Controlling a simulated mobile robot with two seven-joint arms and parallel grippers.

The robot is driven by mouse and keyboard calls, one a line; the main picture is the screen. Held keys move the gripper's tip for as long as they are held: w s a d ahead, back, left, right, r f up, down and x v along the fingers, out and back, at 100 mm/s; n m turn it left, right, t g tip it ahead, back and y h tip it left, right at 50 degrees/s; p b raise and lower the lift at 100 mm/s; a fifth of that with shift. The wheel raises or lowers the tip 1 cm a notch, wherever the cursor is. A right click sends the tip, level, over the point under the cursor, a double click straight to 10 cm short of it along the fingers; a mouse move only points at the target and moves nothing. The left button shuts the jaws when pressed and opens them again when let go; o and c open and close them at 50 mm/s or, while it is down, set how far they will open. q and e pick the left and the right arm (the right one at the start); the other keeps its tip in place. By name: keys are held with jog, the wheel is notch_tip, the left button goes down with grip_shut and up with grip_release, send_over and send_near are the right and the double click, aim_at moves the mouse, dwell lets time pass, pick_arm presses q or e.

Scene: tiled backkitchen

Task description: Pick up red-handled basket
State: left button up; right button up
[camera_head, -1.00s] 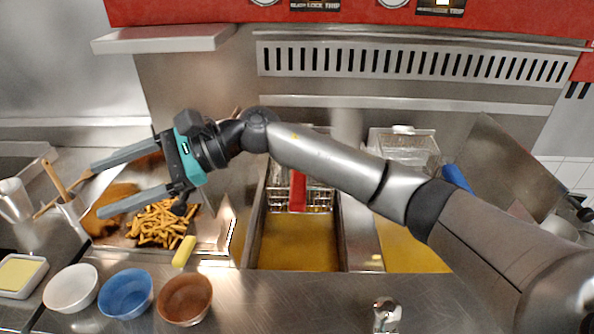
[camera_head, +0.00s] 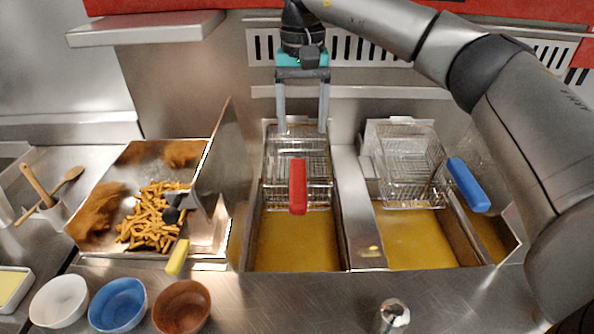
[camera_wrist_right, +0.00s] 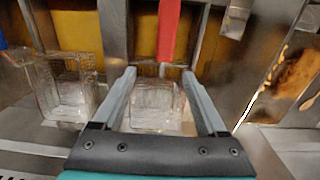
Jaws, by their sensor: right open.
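The red-handled basket (camera_head: 285,183) is a wire fryer basket over the left oil vat in the head view. Its red handle (camera_head: 298,187) points toward the front. My right gripper (camera_head: 303,131) is open and points down at the basket's back end, with one finger on each side and nothing between them that I can see gripped. In the right wrist view the basket (camera_wrist_right: 155,105) lies between the two open fingers, with the red handle (camera_wrist_right: 168,30) beyond them. I cannot tell whether the fingers touch the wire. My left gripper is not in view.
A blue-handled basket (camera_head: 408,165) hangs over the right vat. A steel tray of fries (camera_head: 205,240) with a yellow-handled scoop stands at the left. White, blue and brown bowls (camera_head: 118,304) sit on the front counter. A vent wall (camera_head: 370,49) rises behind.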

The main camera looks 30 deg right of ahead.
aim_at(298, 161)
notch_tip(298, 161, down, 5)
jog(key=shift+f, duration=0.2)
jog(key=shift+a+f+p, duration=0.2)
jog(key=shift+a+f, duration=0.05)
jog(key=shift+f, duration=1.1)
jog(key=shift+a+f+p, duration=0.15)
jog(key=shift+a+f, duration=0.05)
jog(key=shift+f, duration=1.15)
grip_shut()
